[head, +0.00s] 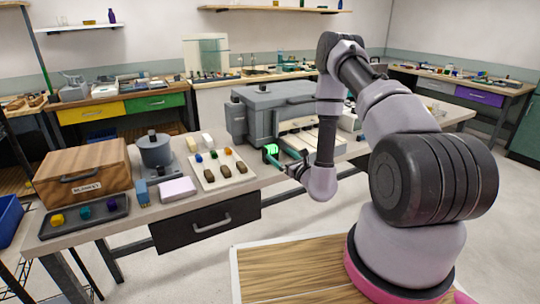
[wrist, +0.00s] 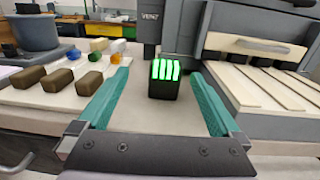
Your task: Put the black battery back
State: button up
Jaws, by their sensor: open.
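The black battery (wrist: 163,88) is a small dark block with bright green lit bars on it. It stands upright on the table in the wrist view, in front of the grey machine. In the head view its green bars (head: 271,149) show at the table's front part, near my gripper (head: 284,164). My gripper (wrist: 161,75) is open, with one teal finger to each side of the battery in the wrist view. There is a visible gap on both sides, and neither finger touches it.
The grey machine (head: 268,103) stands behind the battery, with a slatted pale panel (wrist: 259,67) to the right. A pale board (head: 213,185) with brown blocks and coloured knobs lies to the left. A pot, a wooden box (head: 85,170) and a dark tray (head: 54,231) stand further left.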

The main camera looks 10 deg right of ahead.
aim_at(273, 150)
jog(key=shift+m+h, duration=0.3)
jog(key=shift+h, duration=0.2)
jog(key=w, duration=0.1)
jog(key=w+f, duration=0.1)
jog(key=w, duration=0.2)
jog(key=shift+w+a+f, duration=0.2)
jog(key=shift+a, duration=0.15)
jog(key=shift+x, duration=2.95)
grip_shut()
